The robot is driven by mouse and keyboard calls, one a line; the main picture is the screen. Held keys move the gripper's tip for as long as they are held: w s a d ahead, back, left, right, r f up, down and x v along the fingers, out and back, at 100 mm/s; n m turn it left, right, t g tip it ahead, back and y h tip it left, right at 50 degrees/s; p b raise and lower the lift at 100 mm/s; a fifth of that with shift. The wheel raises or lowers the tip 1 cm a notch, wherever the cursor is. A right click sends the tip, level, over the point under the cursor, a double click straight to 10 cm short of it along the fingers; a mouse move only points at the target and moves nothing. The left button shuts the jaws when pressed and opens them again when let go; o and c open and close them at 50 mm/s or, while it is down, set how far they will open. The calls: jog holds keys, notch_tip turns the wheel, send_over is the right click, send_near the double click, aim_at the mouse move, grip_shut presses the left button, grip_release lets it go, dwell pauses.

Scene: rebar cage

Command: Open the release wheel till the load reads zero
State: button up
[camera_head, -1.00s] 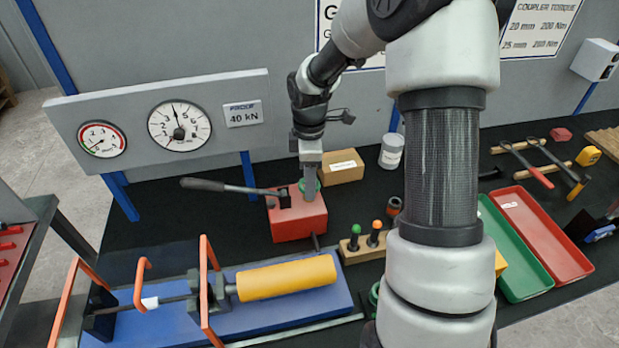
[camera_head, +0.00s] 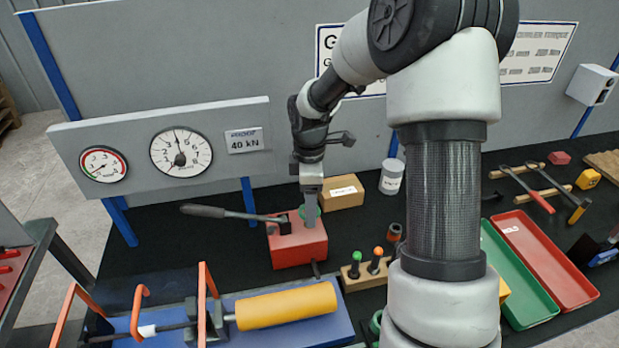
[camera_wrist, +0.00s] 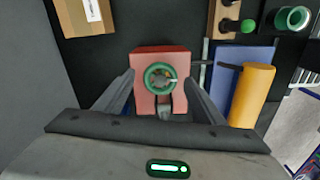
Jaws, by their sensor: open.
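The release wheel, a small green ring (camera_wrist: 148,78), sits on top of the red pump body (camera_head: 289,250). It also shows partly behind a finger in the head view (camera_head: 302,212). My gripper (camera_wrist: 160,80) is open, with one finger on each side of the wheel and a gap on both sides in the wrist view. In the head view my gripper (camera_head: 320,222) points down at the pump. The large load dial (camera_head: 181,158) has its needle pointing nearly straight up, well off the low end. The small dial (camera_head: 103,165) has a red band. A sign (camera_head: 244,141) reads 40 kN.
The pump's lever (camera_head: 222,213) reaches left. In front lies a yellow cylinder (camera_head: 287,305) on a blue base with orange guards. A cardboard box (camera_head: 342,192) stands behind the pump. A block with green and orange knobs (camera_head: 354,281) is at front right.

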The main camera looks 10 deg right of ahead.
notch_tip(320, 180, up, 17)
jog(key=shift+f, duration=0.2)
